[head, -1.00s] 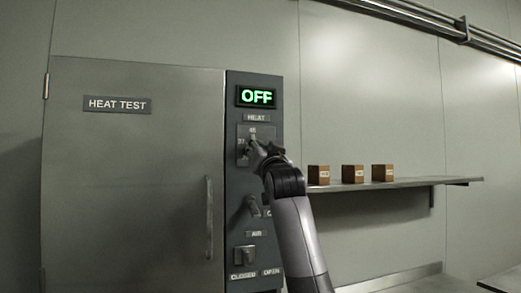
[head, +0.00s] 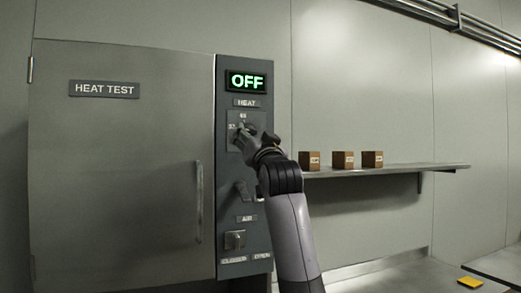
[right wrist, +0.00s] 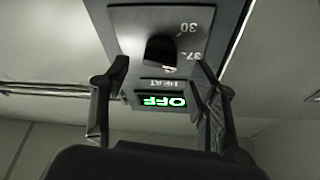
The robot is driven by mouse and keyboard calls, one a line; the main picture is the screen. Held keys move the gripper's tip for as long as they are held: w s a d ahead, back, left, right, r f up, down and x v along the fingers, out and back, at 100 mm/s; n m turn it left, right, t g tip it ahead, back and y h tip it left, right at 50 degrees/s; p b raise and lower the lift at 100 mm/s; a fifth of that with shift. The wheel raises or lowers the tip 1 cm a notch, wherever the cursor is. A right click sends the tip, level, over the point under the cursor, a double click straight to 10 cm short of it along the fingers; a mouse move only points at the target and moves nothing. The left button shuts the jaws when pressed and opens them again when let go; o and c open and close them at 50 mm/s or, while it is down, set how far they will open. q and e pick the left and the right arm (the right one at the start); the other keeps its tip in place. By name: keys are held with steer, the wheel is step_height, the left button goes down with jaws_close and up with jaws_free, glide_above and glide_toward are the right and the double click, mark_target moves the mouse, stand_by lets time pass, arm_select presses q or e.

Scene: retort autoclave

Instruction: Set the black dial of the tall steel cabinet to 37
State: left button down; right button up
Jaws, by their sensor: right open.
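The tall steel cabinet (head: 125,175) stands at the left in the head view, with a "HEAT TEST" label and a dark control strip at its right. A green display (head: 247,81) reads OFF. Below the HEAT label, my right gripper (head: 246,136) is at the dial plate and hides most of the dial. In the right wrist view the black dial (right wrist: 161,52) shows between the spread fingers of my right gripper (right wrist: 161,75), apart from both. Marks 30 and 37 show beside it; its exact setting I cannot tell. My left gripper is not in view.
Below are another dark knob (head: 243,190), an AIR label and a lower switch (head: 235,239). A vertical door handle (head: 198,202) stands left of the strip. A wall shelf (head: 400,169) with three brown boxes is at the right. A yellow item (head: 470,282) lies at lower right.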

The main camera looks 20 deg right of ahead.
steer(key=v, duration=0.8)
steer(key=shift+s, duration=0.25)
steer(key=shift+f, duration=0.1)
